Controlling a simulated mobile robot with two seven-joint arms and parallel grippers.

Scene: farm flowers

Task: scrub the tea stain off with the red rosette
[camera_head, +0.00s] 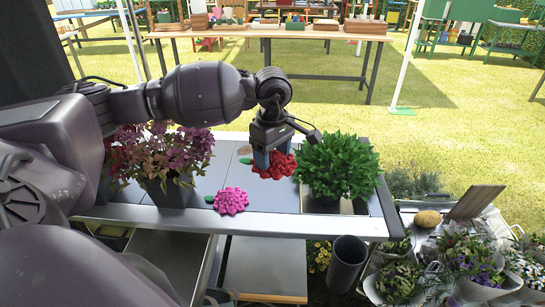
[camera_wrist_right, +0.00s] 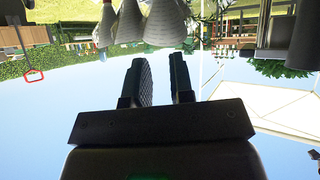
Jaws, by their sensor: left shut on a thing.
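The red rosette (camera_head: 276,170) is in the head view, at the table top between the purple-leaved plant and the green bush. My left gripper (camera_head: 271,156) points down from above and is shut on the red rosette. I cannot tell whether the rosette touches the table.
A pink rosette (camera_head: 231,201) lies near the front edge of the grey table (camera_head: 285,222). A potted purple-leaved plant (camera_head: 167,165) stands left, and a green bush (camera_head: 338,167) stands close right of the gripper. Several flower bouquets (camera_head: 478,262) sit lower right.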

